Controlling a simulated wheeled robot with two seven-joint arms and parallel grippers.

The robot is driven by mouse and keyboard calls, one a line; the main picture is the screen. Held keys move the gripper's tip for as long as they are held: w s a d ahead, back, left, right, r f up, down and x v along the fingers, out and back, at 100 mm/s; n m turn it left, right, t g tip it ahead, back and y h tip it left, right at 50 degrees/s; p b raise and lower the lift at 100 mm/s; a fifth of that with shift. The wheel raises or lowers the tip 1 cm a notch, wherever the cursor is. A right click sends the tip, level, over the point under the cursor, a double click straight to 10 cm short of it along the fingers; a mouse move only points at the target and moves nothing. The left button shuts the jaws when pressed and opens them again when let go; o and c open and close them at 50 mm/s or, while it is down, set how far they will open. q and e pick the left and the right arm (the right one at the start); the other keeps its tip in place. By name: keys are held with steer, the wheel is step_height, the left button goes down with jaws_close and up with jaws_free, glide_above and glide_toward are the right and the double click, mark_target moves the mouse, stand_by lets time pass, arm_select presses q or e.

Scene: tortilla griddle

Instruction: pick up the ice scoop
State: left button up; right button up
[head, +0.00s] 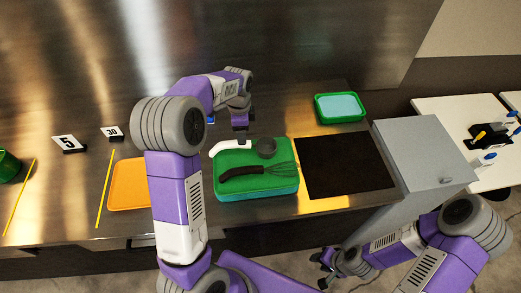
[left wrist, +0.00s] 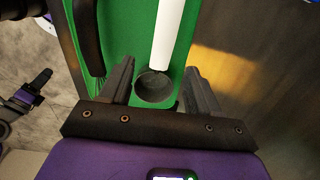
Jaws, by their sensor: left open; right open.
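The ice scoop (head: 233,145), with a white handle and a dark grey round bowl, lies on the green-topped bin (head: 228,188). In the left wrist view the scoop's handle (left wrist: 168,35) points away, and its bowl lies between my finger outlines. My left gripper (head: 240,134) is open and empty over the scoop; it also shows in the left wrist view (left wrist: 159,72). I cannot tell how high it is above the scoop. My right gripper (head: 325,272) is open and empty, low in front of the counter.
A black-handled whisk (head: 243,171) lies beside the scoop. An orange tray (head: 128,186) is at left, partly behind my left arm. A dark griddle plate (head: 345,165) and a green-rimmed container (head: 341,120) are at right. Number cards (head: 68,144) stand at the back left.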

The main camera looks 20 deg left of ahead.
mark_target(243, 148)
arm_select(q)
steer(key=shift+w+f, duration=0.3)
steer(key=shift+f, duration=0.3)
steer(key=f, duration=0.6)
steer(key=shift+s+a+f, duration=0.1)
steer(key=shift+s+f, duration=0.1)
steer(key=shift+f, duration=0.1)
steer(key=shift+c, duration=0.2)
steer(key=c, duration=1)
